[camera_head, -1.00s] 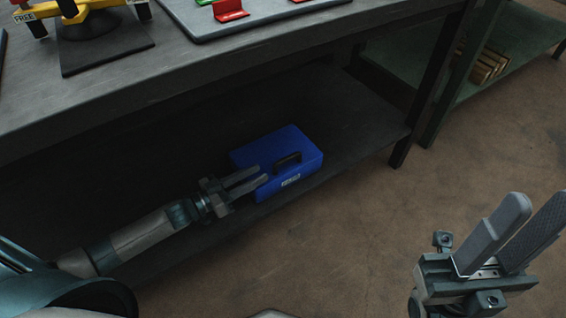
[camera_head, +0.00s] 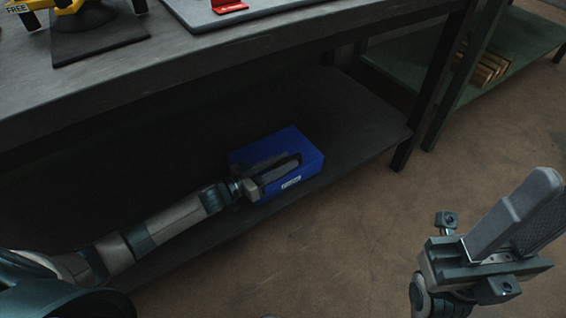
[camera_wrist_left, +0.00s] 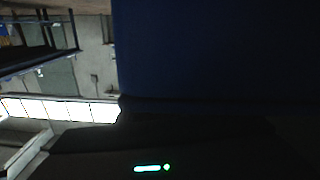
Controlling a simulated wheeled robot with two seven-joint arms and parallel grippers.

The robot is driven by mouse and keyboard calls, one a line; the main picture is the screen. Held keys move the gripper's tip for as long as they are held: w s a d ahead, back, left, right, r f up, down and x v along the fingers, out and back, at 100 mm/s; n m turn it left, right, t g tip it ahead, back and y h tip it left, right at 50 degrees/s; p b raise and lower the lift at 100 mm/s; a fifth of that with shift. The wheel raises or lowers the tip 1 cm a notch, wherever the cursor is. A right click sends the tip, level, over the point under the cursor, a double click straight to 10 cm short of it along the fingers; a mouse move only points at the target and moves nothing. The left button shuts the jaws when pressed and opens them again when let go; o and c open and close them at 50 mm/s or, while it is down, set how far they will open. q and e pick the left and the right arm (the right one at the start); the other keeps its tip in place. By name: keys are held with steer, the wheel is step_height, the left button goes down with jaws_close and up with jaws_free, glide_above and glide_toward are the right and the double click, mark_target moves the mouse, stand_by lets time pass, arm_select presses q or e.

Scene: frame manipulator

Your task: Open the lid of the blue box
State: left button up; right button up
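The blue box (camera_head: 305,150) sits on the dark lower shelf under the workbench, its lid down. A dark handle (camera_head: 291,161) is on its top, and a white label (camera_head: 291,183) is on its front side. My left gripper (camera_head: 281,166) reaches in from the left, with its fingers over the box top at the handle. Fingers and handle overlap, so I cannot tell whether it grips. In the left wrist view the box (camera_wrist_left: 220,50) is a dark blue surface filling the upper right. My right gripper (camera_head: 535,200) is in the air at lower right, its fingers together and empty.
The workbench top (camera_head: 260,65) overhangs the shelf (camera_head: 345,125). A table leg (camera_head: 412,135) stands to the right of the box. A green shelf (camera_head: 410,65) with wooden blocks (camera_head: 490,65) is behind at right. The brown floor (camera_head: 360,230) in front is clear.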

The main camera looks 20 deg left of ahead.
arm_select(q)
jaws_close()
steer(key=shift+r, duration=0.1)
